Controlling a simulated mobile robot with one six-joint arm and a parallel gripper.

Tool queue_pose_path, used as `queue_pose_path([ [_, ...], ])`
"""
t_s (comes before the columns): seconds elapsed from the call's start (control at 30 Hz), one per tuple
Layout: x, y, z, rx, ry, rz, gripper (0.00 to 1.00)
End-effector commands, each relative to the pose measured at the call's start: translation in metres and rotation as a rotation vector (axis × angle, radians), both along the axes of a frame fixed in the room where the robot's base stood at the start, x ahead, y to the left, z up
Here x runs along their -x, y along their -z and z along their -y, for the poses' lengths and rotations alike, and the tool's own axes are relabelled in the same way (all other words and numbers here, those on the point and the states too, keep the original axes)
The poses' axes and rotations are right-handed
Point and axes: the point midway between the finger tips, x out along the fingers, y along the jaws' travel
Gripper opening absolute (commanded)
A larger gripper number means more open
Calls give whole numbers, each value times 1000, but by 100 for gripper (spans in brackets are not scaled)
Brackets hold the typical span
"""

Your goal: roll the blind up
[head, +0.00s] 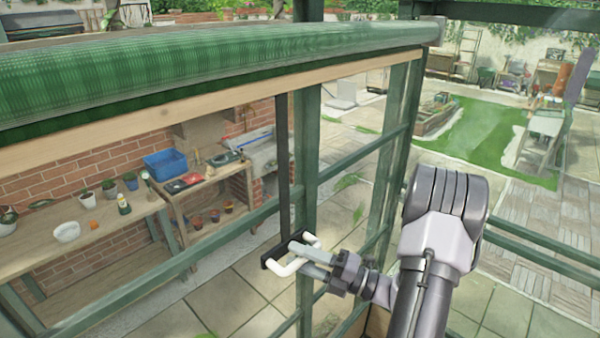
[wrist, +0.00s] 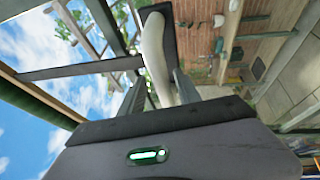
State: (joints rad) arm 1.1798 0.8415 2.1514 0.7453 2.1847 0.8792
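The blind is a green roll (head: 190,65) across the top of the greenhouse front in the head view, with a pale wooden bar (head: 200,112) along its lower edge. A dark strap or rod (head: 283,170) hangs below the bar and ends in a dark crosspiece with a white handle (head: 286,268). My gripper (head: 310,256) is at this handle, reaching in from the lower right. In the wrist view, the white handle (wrist: 156,50) runs between my two fingers, which appear to press on both its sides. Their exact contact is partly hidden.
Green frame posts (head: 307,150) and rails stand close to my arm. Behind the frame, a wooden bench (head: 90,235) holds pots and a white bowl, and a second bench carries a blue crate (head: 166,164). Open paving and a green lawn (head: 475,130) lie to the right.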

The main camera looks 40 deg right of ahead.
Motion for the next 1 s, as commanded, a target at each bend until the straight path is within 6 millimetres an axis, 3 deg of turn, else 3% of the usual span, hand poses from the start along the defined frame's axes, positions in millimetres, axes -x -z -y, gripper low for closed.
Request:
queue_pose_path([
  [0.37,9,3,5,1,1,-2,40],
  [0.57,50,14,27,1,5,-2,40],
  [0.8,115,26,61,1,4,-2,40],
  [1.0,145,30,77,1,0,-2,40],
])
